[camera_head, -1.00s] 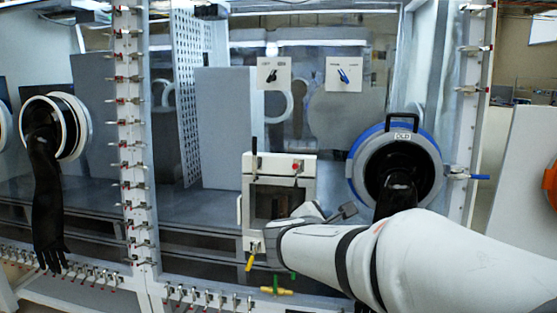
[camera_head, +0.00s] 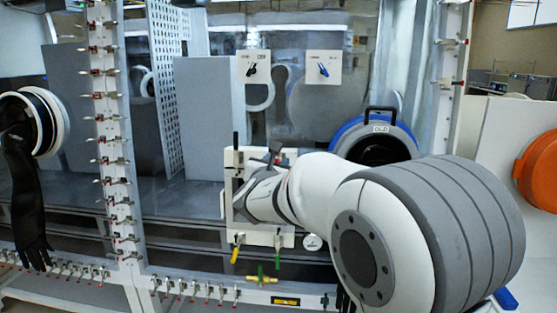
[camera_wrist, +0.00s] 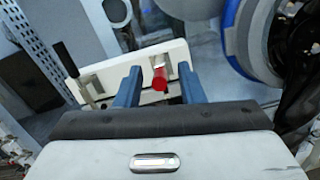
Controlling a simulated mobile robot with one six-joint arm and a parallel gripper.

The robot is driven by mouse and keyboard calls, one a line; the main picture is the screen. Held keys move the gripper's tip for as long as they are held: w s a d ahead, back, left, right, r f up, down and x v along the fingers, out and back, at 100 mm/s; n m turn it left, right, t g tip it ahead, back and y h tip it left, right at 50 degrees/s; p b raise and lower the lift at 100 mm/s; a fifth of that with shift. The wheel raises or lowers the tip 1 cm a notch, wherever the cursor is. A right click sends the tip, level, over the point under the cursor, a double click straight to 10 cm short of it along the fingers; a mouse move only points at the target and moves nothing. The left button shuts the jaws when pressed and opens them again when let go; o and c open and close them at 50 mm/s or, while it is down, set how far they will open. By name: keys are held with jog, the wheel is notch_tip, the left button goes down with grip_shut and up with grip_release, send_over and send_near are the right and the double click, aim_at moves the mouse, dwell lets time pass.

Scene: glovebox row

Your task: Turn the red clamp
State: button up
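The red clamp (camera_wrist: 159,79) shows in the wrist view as a short red cylinder at the top of a white box (camera_wrist: 102,80). My gripper (camera_wrist: 158,70) is open, with one blue finger on each side of the clamp. A gap shows on both sides, so I see no grip on it. In the head view my gripper (camera_head: 274,156) is at the top of the white box (camera_head: 232,158), and I cannot make out the clamp there behind my arm.
A black handle (camera_wrist: 65,58) stands up at the box's left end. A blue-ringed port (camera_head: 375,140) with a black glove is to the right. Two switch plates (camera_head: 251,67) (camera_head: 323,67) are above. Yellow and green valve handles (camera_head: 237,250) (camera_head: 261,273) are below.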

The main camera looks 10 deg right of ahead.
jog(key=shift+w, duration=0.2)
grip_shut()
dwell(0.3)
jog(key=shift+d, duration=0.1)
